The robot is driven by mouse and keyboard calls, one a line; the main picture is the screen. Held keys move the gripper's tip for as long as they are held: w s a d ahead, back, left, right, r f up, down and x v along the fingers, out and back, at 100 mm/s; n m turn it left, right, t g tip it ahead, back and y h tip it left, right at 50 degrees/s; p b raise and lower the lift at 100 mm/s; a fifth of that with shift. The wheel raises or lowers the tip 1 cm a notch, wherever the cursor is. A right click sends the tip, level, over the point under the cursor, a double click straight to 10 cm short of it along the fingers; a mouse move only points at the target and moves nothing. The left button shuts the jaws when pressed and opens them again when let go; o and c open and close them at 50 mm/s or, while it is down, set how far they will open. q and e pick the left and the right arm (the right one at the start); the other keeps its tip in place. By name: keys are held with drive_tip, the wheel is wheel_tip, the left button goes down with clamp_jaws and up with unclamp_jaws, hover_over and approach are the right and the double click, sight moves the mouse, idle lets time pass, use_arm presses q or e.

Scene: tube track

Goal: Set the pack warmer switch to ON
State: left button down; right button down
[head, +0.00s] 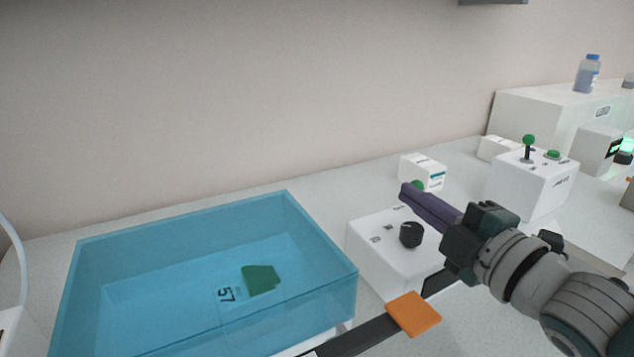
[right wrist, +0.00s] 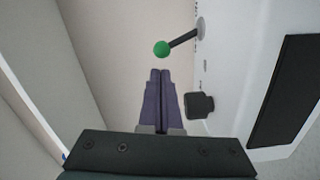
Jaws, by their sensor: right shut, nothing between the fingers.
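A white control box (head: 375,252) stands right of the blue bath, with a black knob (head: 411,235) on top. A green ball-tipped lever (right wrist: 178,43) and the black knob (right wrist: 200,105) show on this box in the right wrist view. In the head view only the green tip (head: 417,184) shows, behind my fingers. My right gripper (head: 404,192) is shut and empty, with its purple fingers over the box. In the wrist view its fingertips (right wrist: 160,72) are just short of the green ball, apart in the picture. The box's labels are too small to read. My left gripper is not in view.
A blue translucent bath (head: 325,262) marked 57 holds a green piece (head: 261,280). An orange square (head: 413,313) lies on a dark strip in front. A second white box (head: 530,185) with a green-tipped lever and green button stands right. A small white box (head: 421,171) is behind.

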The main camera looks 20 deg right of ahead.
drive_tip(key=shift+w+d, duration=0.1)
drive_tip(key=shift+d, duration=0.2)
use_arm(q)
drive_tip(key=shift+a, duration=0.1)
